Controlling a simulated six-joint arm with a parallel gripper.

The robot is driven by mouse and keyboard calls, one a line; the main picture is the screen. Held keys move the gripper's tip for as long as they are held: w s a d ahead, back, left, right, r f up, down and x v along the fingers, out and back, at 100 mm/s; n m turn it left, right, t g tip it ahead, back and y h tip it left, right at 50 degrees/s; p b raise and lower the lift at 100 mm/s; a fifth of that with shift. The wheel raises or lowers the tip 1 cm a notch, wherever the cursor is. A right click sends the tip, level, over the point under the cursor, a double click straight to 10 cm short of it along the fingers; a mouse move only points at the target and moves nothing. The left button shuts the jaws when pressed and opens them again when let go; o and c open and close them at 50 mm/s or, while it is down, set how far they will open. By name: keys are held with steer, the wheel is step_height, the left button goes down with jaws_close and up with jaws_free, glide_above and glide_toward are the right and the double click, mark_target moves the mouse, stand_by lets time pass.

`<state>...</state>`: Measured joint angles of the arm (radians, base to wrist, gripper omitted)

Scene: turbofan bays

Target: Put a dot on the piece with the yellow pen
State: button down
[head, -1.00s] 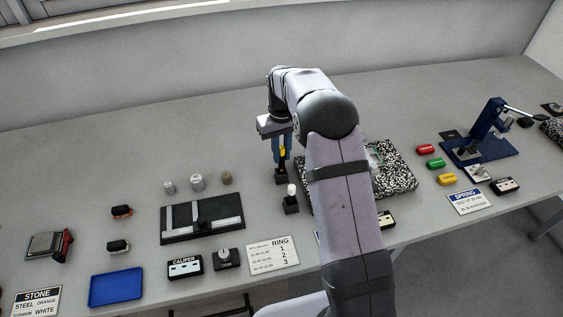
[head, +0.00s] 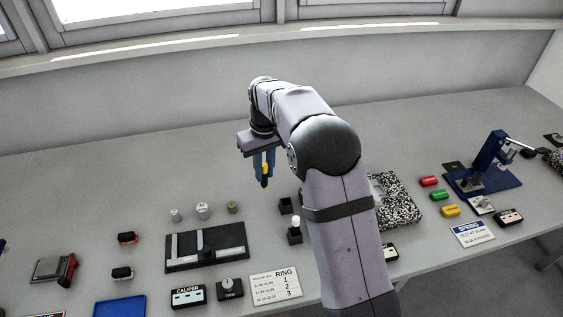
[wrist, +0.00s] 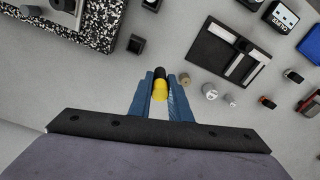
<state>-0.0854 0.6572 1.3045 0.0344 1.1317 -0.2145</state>
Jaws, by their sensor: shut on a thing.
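The yellow pen (head: 265,171) has a yellow body and a black end, which points down in the head view. My gripper (head: 264,181) is shut on it and holds it above the bench, apart from any other thing. In the wrist view the pen (wrist: 160,92) sits between the blue fingers (wrist: 161,86). Three small cylinders stand behind the fixture: a light one (head: 175,215), a larger light one (head: 203,210) and a brownish one (head: 232,207). I cannot tell which is the piece. The pen's black holder (head: 286,206) stands to the right.
A second black holder (head: 295,237) has a white-topped item. A black fixture (head: 188,262) with light bars lies in front of the cylinders. A speckled plate (head: 401,208) is right of my arm. The bench behind the cylinders is clear.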

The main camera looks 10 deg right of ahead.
steer(key=s+a+n+p, duration=0.1)
steer(key=s+a+p, duration=0.2)
steer(key=a, duration=0.3)
steer(key=w+a+f+m+t, duration=0.1)
steer(key=w+a+f+m, duration=0.1)
steer(key=w, duration=0.4)
steer(key=shift+a+f+t+y, duration=0.3)
steer(key=shift+a+y, duration=0.1)
steer(key=shift+a, duration=0.2)
steer(key=shift+s+f, duration=0.1)
steer(key=shift+f, duration=0.05)
steer(key=shift+s+d+b+x, duration=0.1)
steer(key=shift+s+b+x, duration=0.05)
steer(key=shift+b+x, duration=0.7)
steer(key=shift+s+d+b+x, duration=0.15)
steer(key=shift+b+x, duration=0.45)
steer(key=shift+x, duration=0.4)
steer(key=shift+s+d+b+x, duration=0.1)
steer(key=shift+s+b+x, duration=0.1)
steer(key=shift+b+x, duration=0.65)
steer(key=shift+x, duration=0.85)
steer(key=shift+s, duration=0.15)
steer(key=w+p+v, duration=0.1)
steer(key=p+v, duration=0.3)
steer(key=v, duration=0.3)
steer(key=shift+a+p, duration=0.35)
steer(key=shift+p, duration=0.05)
